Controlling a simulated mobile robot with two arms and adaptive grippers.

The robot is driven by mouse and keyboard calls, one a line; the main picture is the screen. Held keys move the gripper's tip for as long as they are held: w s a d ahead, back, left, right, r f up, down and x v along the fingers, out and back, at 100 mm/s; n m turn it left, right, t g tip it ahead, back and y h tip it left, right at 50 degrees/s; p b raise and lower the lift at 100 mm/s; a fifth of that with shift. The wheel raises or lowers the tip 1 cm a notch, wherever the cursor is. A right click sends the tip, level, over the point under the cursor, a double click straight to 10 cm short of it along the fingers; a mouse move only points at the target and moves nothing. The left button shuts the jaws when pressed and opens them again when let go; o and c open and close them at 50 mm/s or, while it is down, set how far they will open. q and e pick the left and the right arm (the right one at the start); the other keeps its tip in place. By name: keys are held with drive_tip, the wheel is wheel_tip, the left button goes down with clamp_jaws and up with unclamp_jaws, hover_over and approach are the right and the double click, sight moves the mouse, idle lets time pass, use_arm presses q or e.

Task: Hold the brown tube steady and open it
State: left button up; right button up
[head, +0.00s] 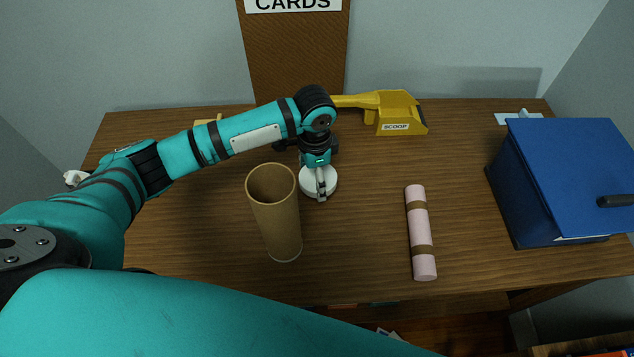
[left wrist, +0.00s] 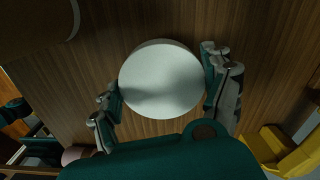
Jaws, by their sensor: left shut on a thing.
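The brown tube (head: 278,222) stands upright on the wooden table, its top open and its hollow inside visible. A round white lid (head: 326,182) is apart from the tube, just to its right, at or near the table top; I cannot tell whether it touches the table. My left gripper (head: 320,190) points down and is shut on the white lid. In the left wrist view the lid (left wrist: 162,80) sits between the two fingers, and part of the tube (left wrist: 35,28) shows at the top left. My right gripper is not in view.
A pink roll with brown bands (head: 419,232) lies right of the tube. A yellow scoop (head: 402,112) lies at the back. A blue box with a black handle (head: 575,175) stands at the right. The table between roll and box is clear.

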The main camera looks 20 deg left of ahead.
sight(314, 186)
use_arm(q)
wheel_tip(314, 186, down, 4)
drive_tip(key=shift+f, duration=0.1)
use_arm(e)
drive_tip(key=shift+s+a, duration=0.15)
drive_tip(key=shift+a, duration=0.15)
use_arm(q)
drive_tip(key=o, duration=1)
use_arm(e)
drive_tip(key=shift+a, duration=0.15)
